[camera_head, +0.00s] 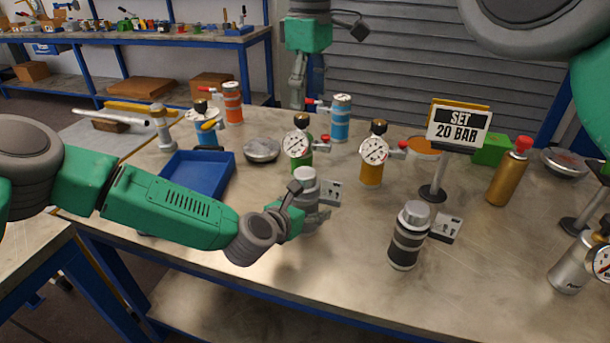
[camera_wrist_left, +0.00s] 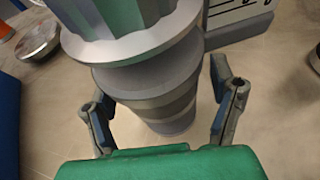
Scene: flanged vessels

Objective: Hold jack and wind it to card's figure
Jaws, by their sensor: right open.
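The card (camera_head: 458,125) reads "SET 20 BAR" on a stand at the right. A grey, jack-like cylinder with a faceted cap (camera_head: 305,180) stands upright at the middle front; it also fills the upper middle of the left wrist view (camera_wrist_left: 165,75). My left gripper (camera_head: 308,213) is low at this cylinder. In the left wrist view its fingers are spread on either side, with a gap visible on the right; contact on the left is unclear. A similar black-banded cylinder (camera_head: 406,238) stands to the right. My right gripper (camera_head: 298,88) is open and empty above the table's back.
Small marked plates (camera_head: 331,193) stand beside both cylinders. Green (camera_head: 299,150) and orange (camera_head: 372,160) gauged vessels stand behind. A blue tray (camera_head: 197,175) lies left, partly behind my left arm. A gold bottle (camera_head: 509,175) is right.

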